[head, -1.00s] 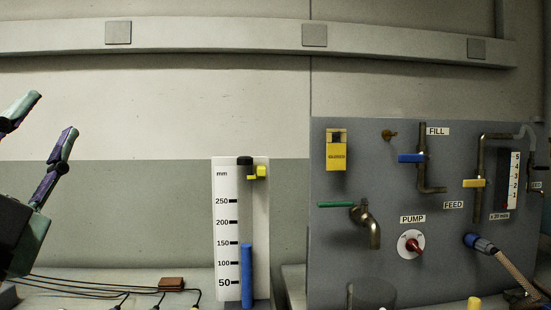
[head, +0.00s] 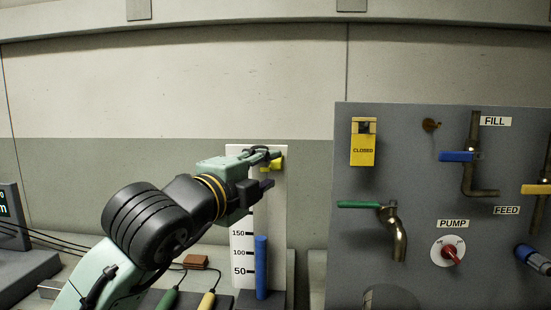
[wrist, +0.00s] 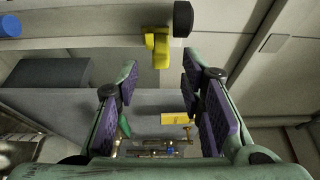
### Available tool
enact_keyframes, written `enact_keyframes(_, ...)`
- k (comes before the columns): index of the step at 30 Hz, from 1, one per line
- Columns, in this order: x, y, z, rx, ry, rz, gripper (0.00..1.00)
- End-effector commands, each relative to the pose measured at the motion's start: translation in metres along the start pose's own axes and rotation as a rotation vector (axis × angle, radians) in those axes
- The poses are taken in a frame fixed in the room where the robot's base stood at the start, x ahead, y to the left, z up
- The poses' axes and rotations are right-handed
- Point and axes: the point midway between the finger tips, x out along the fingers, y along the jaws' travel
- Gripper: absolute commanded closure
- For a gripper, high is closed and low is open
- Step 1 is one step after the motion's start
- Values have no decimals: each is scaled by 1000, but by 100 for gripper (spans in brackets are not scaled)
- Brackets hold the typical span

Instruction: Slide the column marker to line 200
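The yellow column marker (head: 277,163) sits near the top of the white mm scale board (head: 276,215), partly hidden by my gripper. In the wrist view the marker (wrist: 159,50) is just beyond the fingertips, roughly centred between them, with a black cap (wrist: 182,18) beside it. My gripper (head: 268,171) is in front of the board's upper part, and its fingers (wrist: 158,78) are spread with nothing held. A blue column (head: 261,266) rises to just below the 150 mark. The marks 50, 100 and 150 show; 200 and 250 are hidden behind my gripper.
A grey panel (head: 420,130) with valves, a tap (head: 397,232) and a pump knob (head: 451,253) stands to the right. Cables, a brown block (head: 195,262) and green and yellow handles lie on the bench below my arm. A display (head: 10,215) is far left.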

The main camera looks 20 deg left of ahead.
Motion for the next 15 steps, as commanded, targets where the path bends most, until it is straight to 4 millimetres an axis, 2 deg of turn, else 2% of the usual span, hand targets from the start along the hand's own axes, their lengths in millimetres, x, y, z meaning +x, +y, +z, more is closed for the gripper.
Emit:
enact_keyframes(3,20,-3,-1,1,2,1,64)
enact_keyframes(6,30,-2,0,1,1,0,64)
enact_keyframes(15,39,0,0,0,-1,-1,64)
